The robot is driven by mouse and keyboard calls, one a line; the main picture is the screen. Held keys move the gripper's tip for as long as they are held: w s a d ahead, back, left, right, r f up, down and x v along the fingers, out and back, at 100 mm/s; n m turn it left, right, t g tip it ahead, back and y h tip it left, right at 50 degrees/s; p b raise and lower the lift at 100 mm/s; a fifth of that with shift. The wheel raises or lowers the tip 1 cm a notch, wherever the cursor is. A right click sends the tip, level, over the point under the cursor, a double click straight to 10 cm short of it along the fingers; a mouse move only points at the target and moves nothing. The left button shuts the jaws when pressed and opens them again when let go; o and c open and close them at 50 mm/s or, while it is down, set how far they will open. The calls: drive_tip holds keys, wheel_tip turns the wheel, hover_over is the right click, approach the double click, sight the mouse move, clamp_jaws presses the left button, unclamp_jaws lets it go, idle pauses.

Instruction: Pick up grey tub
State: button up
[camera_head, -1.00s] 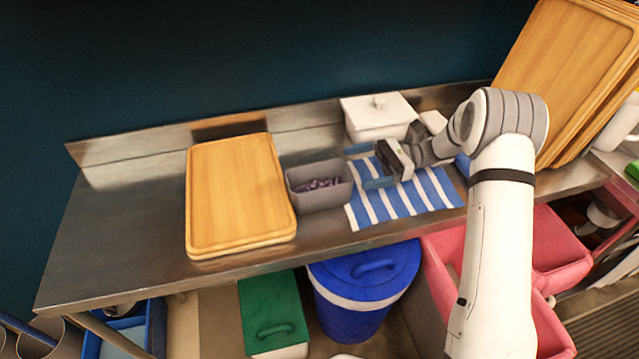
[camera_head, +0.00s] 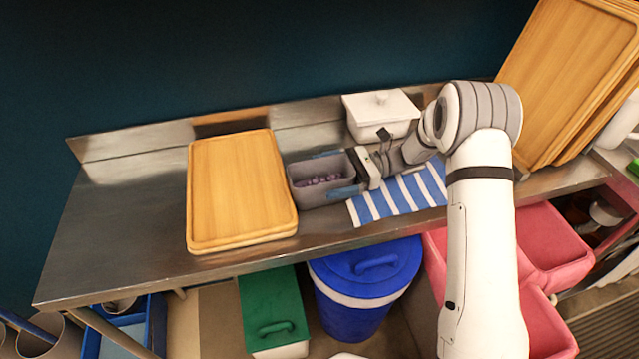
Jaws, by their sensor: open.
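The grey tub (camera_head: 318,196) stands on the steel counter between the wooden board and the striped cloth. It is open at the top and holds purple beans. My gripper (camera_head: 338,172) reaches in from the right, with its blue fingers apart, one at the tub's far side and one at its near side. The tub still rests on the counter. I cannot tell whether the fingers touch its walls.
A wooden board (camera_head: 240,190) lies close to the tub's left. A blue-striped cloth (camera_head: 400,198) lies to the right, partly under my arm. A white lidded container (camera_head: 381,112) stands behind. The counter's left end (camera_head: 120,220) is clear.

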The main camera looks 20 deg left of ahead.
drive_tip(key=shift+c, duration=0.2)
drive_tip(key=c, duration=1.1)
